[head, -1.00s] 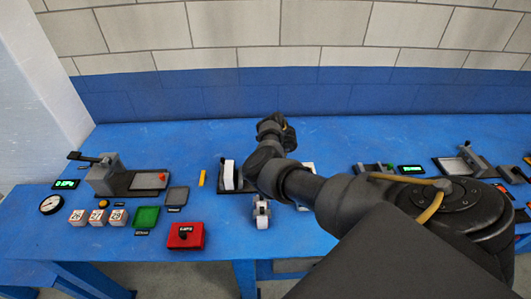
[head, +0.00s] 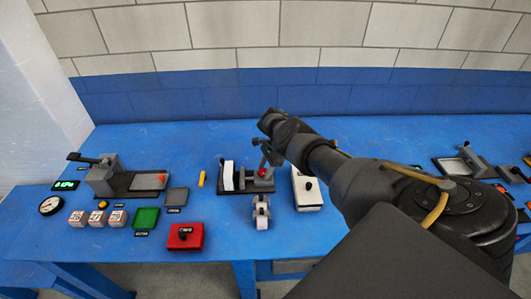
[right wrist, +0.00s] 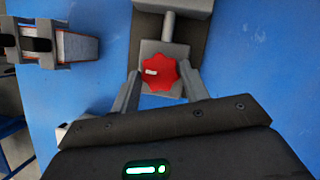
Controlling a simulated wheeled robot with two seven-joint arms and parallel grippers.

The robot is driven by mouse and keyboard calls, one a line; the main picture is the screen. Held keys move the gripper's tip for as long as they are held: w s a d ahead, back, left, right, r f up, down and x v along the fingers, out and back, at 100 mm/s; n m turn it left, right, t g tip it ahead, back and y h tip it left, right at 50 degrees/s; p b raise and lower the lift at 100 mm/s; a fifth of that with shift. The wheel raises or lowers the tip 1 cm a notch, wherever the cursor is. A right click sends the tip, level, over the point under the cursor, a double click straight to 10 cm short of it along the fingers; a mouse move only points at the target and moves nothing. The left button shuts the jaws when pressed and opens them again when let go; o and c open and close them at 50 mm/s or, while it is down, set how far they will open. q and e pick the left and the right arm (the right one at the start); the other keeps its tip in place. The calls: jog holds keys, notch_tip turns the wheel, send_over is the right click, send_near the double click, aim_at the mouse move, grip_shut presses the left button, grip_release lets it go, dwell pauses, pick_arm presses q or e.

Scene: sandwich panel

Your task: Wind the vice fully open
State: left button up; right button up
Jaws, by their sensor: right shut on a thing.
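The vice has a white block (head: 228,175) and grey parts on a dark base in the middle of the table. Its red lobed knob (right wrist: 160,75) has a pale mark on its left side, and it also shows in the head view (head: 262,173). In the right wrist view a grey block (right wrist: 165,49) and a rod (right wrist: 169,25) lie behind the knob. My right gripper (right wrist: 162,88) is shut on the red knob, one finger on each side. In the head view it points down over the knob. My left gripper is not in view.
A white box (head: 307,190) stands close right of the vice, and a pale two-part item (head: 261,212) stands in front. My right arm hides part of the table's right side.

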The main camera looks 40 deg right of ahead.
dwell(0.6)
jog(key=o, duration=1)
jog(key=p+v, duration=0.1)
jog(key=v, duration=0.9)
jog(key=shift+d+r, duration=0.15)
jog(key=shift+r, duration=0.25)
jog(key=shift+w, duration=0.1)
